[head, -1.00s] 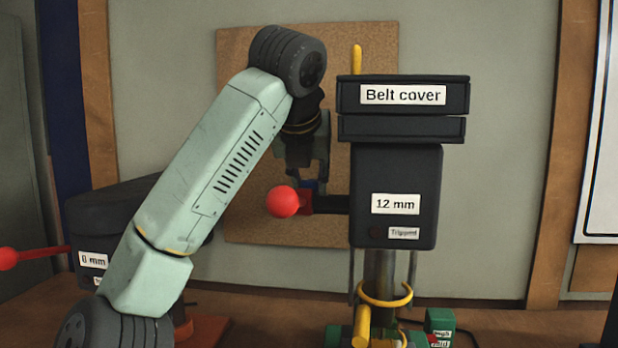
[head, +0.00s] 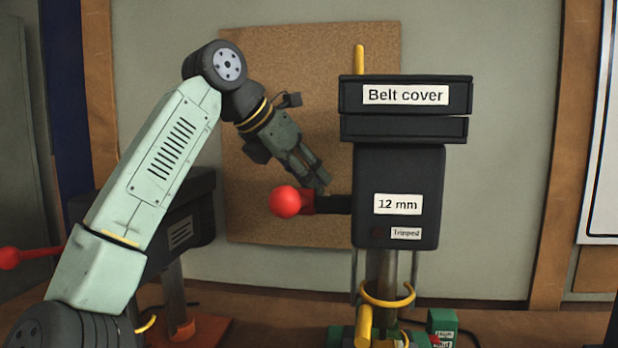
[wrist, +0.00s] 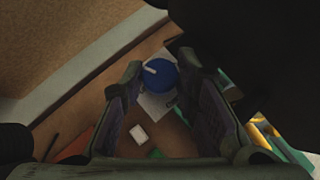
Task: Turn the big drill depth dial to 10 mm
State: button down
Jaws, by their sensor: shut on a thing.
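The big drill (head: 420,170) is a dark machine at the right of centre in the head view. Its front label (head: 397,204) reads "12 mm". A red ball-ended lever (head: 285,202) sticks out to its left. My gripper (head: 322,186) slants down from the upper left, fingertips just above the drill's dark side arm. In the wrist view a round blue dial (wrist: 160,77) with a white pointer mark sits between the fingertips, and my gripper (wrist: 159,64) is shut on it. The fingers hide the dial in the head view.
A cork board (head: 240,120) hangs behind.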

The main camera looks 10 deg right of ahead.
jog(key=m+g, duration=0.1)
jog(key=m, duration=0.1)
jog(key=m+g+h, duration=0.1)
jog(key=m+g, duration=0.1)
jog(key=shift+w+r, duration=0.1)
jog(key=shift+w, duration=0.1)
jog(key=shift+m+g, duration=0.8)
jog(key=shift+m, duration=0.3)
jog(key=shift+m+g, duration=0.3)
jog(key=shift+m, duration=0.1)
jog(key=c, duration=1.3)
grip_release()
jog(key=shift+a, duration=0.1)
